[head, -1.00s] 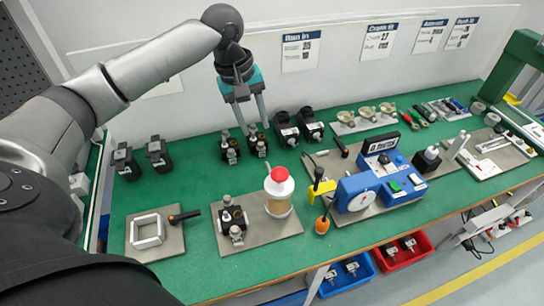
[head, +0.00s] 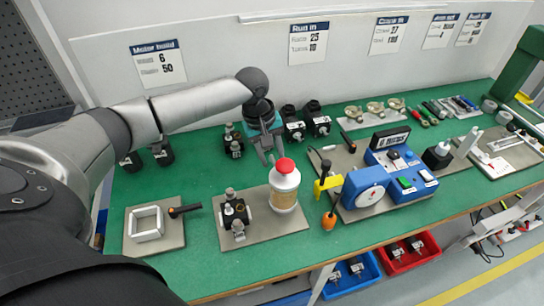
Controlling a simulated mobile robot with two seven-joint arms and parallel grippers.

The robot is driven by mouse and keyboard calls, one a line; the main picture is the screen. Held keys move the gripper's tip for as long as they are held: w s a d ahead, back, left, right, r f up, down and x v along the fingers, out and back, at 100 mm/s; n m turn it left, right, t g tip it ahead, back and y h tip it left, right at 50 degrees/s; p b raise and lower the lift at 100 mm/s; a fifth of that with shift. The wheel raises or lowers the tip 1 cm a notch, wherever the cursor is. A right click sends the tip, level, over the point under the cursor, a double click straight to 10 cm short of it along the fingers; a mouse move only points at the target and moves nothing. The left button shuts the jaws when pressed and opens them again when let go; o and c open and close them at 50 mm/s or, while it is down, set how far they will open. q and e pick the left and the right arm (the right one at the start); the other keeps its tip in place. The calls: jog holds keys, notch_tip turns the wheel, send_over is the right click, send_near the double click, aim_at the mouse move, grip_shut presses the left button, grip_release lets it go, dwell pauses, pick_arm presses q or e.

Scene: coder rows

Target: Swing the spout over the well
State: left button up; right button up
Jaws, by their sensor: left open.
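A clear bottle with a red cap and tan contents (head: 284,188) stands upright on a grey plate (head: 290,222) at the bench's front middle. A small dark unit with metal fittings (head: 234,215) stands beside it on the same plate. I cannot make out the spout or the well clearly at this size. My left gripper (head: 269,158) is open and points down just behind and left of the red cap, with nothing seen between its fingers. I cannot tell whether a finger touches the bottle. My right gripper is not in view.
A blue test box (head: 400,178) and a yellow-and-black tool (head: 326,183) stand right of the bottle. A square frame (head: 146,224) lies on a plate at left. Dark motor units (head: 318,120) stand behind my gripper. Blue and red bins (head: 408,250) hang below the front edge.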

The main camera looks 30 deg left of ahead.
pick_arm(q)
grip_shut()
dwell(0.4)
dwell(1.1)
